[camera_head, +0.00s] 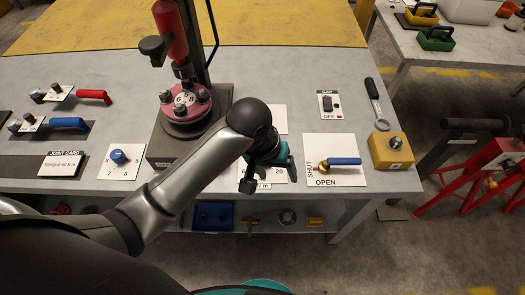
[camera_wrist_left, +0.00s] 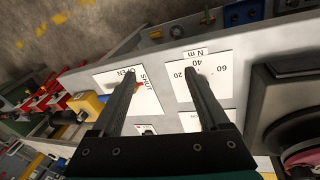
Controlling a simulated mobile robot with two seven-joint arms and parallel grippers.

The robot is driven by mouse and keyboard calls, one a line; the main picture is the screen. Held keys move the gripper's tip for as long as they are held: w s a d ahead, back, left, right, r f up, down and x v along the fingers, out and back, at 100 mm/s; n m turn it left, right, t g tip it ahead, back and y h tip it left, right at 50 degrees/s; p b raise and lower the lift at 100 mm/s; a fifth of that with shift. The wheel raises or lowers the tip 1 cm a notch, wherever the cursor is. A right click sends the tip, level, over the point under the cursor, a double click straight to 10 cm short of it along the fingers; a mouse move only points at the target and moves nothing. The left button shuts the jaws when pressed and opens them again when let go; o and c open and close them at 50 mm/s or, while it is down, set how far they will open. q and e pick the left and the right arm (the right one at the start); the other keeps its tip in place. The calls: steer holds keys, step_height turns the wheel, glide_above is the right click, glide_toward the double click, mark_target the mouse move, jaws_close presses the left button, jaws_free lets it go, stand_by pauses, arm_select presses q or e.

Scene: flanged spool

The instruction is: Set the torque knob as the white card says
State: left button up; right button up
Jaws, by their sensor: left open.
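The white torque panel (camera_head: 281,174), marked 20 and N m, is partly covered by my left gripper (camera_head: 266,177) in the head view. The left wrist view shows this panel (camera_wrist_left: 183,85) with 20, 40 and 60 on it. Its knob is hidden, so I cannot tell its setting. My left gripper (camera_wrist_left: 161,78) is open and empty above the bench, one finger over the torque panel and the other over the shut/open panel. The white joint card (camera_head: 63,164) stands at the bench's left; its small line about torque is too small to read surely. My right gripper is not in view.
The shut/open panel (camera_head: 334,164) with a blue-handled lever (camera_head: 342,161) is right of the torque panel, beside a yellow box (camera_head: 390,150). A blue knob (camera_head: 118,156) sits on a numbered plate at left. A red spool press (camera_head: 185,103) stands behind my arm.

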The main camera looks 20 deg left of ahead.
arm_select(q)
steer(key=w+a+r+n+g+y, duration=0.2)
steer(key=w+a+r+n+y, duration=0.15)
steer(key=w+a+n, duration=0.45)
steer(key=f+b, duration=0.1)
steer(key=f, duration=0.3)
steer(key=w+d+f+m, duration=0.1)
steer(key=f, duration=0.4)
steer(key=d+f+m+h+b, duration=0.1)
steer(key=f, duration=0.3)
steer(key=shift+w+f+b, duration=0.15)
steer(key=shift+w+b, duration=0.15)
steer(key=shift+w, duration=0.05)
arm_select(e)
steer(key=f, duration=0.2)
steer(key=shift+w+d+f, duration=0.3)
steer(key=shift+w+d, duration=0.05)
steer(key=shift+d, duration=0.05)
arm_select(q)
steer(key=shift+c, duration=0.2)
steer(key=shift+a, duration=0.1)
jaws_close()
